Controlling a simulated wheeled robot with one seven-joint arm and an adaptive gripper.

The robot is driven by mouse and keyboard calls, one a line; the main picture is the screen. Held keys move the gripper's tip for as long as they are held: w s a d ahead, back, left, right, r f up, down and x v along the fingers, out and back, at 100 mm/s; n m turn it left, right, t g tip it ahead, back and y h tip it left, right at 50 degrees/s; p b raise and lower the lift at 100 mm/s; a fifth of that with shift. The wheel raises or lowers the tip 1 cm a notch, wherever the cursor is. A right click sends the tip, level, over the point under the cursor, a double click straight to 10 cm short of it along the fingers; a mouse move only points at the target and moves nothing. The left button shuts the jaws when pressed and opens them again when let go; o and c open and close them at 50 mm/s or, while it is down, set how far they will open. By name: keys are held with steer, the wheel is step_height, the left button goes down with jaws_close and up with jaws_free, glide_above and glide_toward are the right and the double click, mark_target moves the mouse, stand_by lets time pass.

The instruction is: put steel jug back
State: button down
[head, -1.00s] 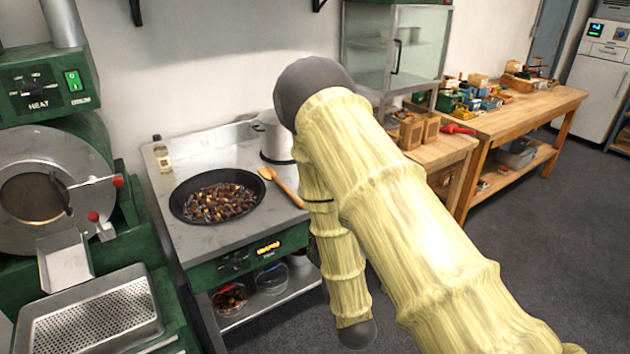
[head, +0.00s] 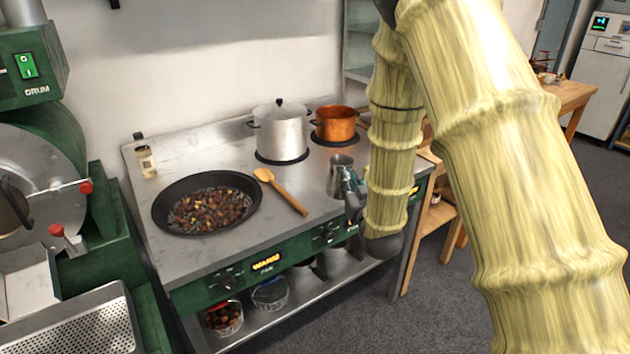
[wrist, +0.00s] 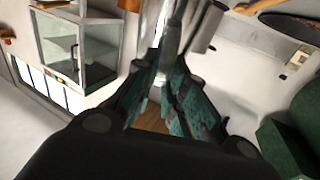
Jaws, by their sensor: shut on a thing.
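The steel jug (head: 339,172) is a small grey metal vessel, upright at the front right part of the stove top in the head view. My gripper (head: 352,184), with teal fingers, is at the jug's right side and shut on it. I cannot tell whether the jug touches the stove top. In the wrist view the gripper's fingers (wrist: 165,88) point away from the camera and come close together. My arm hides the stove's right end in the head view.
A lidded pot (head: 281,132) and a copper pot (head: 335,123) stand behind the jug. A wooden spoon (head: 282,191) and a pan (head: 166,212) of chestnuts lie to its left. A small bottle (head: 145,161) stands at the back left. A glass cabinet (wrist: 78,45) shows in the wrist view.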

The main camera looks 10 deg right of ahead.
steer(key=shift+w+a+f+p, duration=0.65)
steer(key=shift+w+f+p, duration=0.15)
steer(key=shift+w, duration=1.65)
steer(key=shift+w+a+f+p, duration=0.65)
steer(key=shift+w+f+p, duration=0.15)
steer(key=shift+w, duration=1.6)
steer(key=shift+w+a+f+p, duration=0.65)
steer(key=shift+w+f+p, duration=0.15)
steer(key=shift+w, duration=1.65)
steer(key=shift+f, duration=0.2)
steer(key=c, duration=1.5)
jaws_free()
steer(key=shift+r, duration=0.2)
